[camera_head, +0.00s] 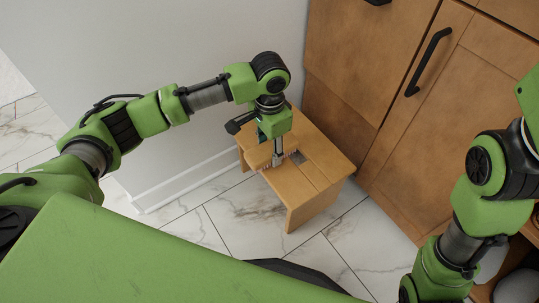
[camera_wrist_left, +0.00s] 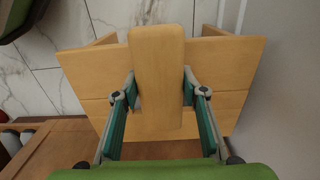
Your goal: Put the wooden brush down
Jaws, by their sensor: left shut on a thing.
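The wooden brush (camera_wrist_left: 157,80) shows in the left wrist view as a pale, smooth, rounded block. My left gripper (camera_wrist_left: 160,90) is shut on it, with one finger on each long side. In the head view my left gripper (camera_head: 278,160) points down over the top of a small wooden stool (camera_head: 326,158). The brush blends with the stool's wood there and is partly hidden by the gripper. I cannot tell whether the brush touches the stool top. My right arm shows at the right, but its gripper is out of view.
The stool stands on a marble-tiled floor (camera_head: 240,215). A grey wall (camera_head: 180,50) is behind it to the left. A wooden cabinet (camera_head: 400,110) with black handles rises close behind it to the right. The floor in front of the stool is clear.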

